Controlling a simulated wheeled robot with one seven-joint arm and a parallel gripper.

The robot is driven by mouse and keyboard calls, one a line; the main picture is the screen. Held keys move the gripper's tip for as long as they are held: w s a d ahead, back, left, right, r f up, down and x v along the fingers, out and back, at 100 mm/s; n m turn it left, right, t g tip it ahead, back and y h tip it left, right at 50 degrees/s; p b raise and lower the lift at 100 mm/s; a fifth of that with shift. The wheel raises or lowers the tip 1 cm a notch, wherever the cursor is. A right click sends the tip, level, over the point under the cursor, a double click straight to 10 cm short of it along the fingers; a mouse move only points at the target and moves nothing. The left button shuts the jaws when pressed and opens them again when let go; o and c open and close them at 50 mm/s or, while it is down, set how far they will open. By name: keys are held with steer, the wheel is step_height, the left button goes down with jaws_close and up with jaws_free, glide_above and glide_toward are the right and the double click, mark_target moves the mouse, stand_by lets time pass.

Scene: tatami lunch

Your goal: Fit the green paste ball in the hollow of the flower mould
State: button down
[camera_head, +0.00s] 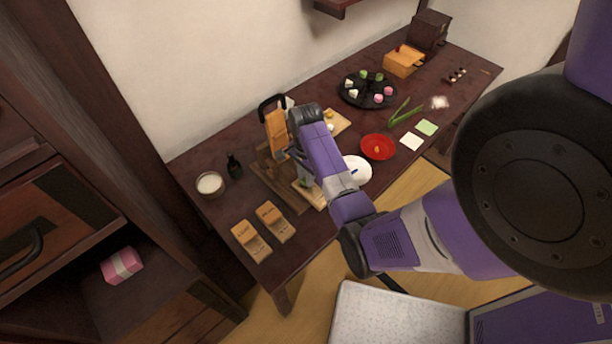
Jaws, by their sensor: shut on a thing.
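My gripper (297,167) points down over the dark wooden tray at the left of the low table, and my own forearm and wrist hide most of it. A small green patch that looks like the green paste ball (305,182) shows just below it, at the fingertips. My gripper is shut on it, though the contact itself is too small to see. A light wooden board (313,196) lies beneath, partly covered by my arm. It may be the flower mould, but I cannot make out a flower hollow. I cannot tell whether the ball touches the board.
An upright orange wooden piece (276,132) with a black handle stands close behind my gripper. A white plate (357,169) and red plate (378,147) are right.

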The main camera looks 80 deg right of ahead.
steer(key=shift+f, duration=0.35)
stand_by(0.3)
steer(key=c, duration=1.1)
jaws_free()
steer(key=shift+c, duration=0.2)
steer(key=shift+r, duration=0.1)
steer(key=shift+r+p, duration=1.15)
steer(key=shift+p, duration=0.05)
steer(key=shift+r, duration=2.25)
steer(key=shift+a, duration=0.1)
